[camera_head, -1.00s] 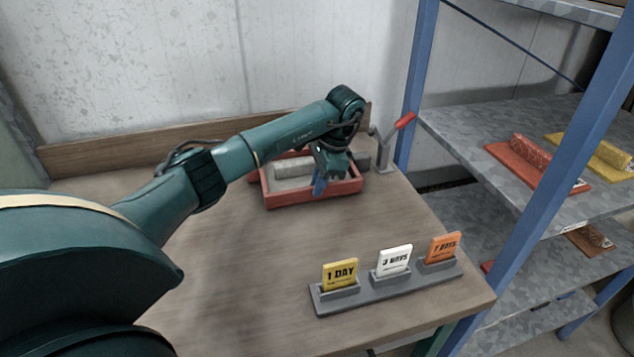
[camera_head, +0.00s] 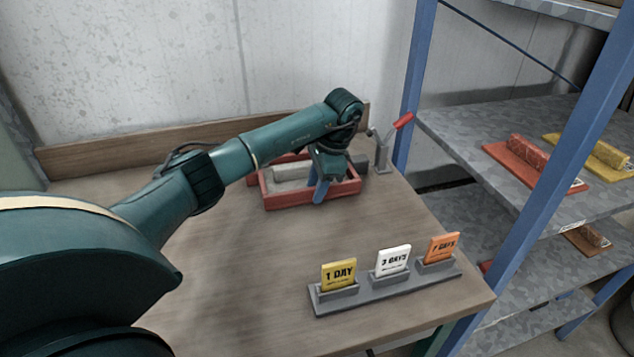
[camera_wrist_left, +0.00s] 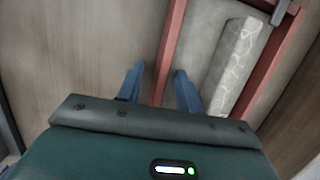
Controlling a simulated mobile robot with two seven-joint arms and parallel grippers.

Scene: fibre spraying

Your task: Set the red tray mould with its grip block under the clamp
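The red tray mould (camera_head: 285,200) lies on the wooden table near the back, with grey material inside. A pale grey block (camera_head: 291,172) lies lengthwise in it; it also shows in the wrist view (camera_wrist_left: 236,64). The clamp (camera_head: 381,152), with a red handle (camera_head: 404,120), stands at the table's back right, just beyond the tray's right end. My left gripper (camera_head: 319,194) points down at the tray's front wall. In the wrist view its blue fingers (camera_wrist_left: 159,70) are apart, on either side of the red wall (camera_wrist_left: 168,62), with a gap visible. My right gripper is not in view.
A grey holder (camera_head: 372,292) with yellow, white and orange day cards stands at the table's front right. A blue-posted shelf (camera_head: 520,180) at right carries red (camera_head: 535,160) and yellow moulds. A wooden board (camera_head: 100,152) edges the table's back. The table's left-middle is clear.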

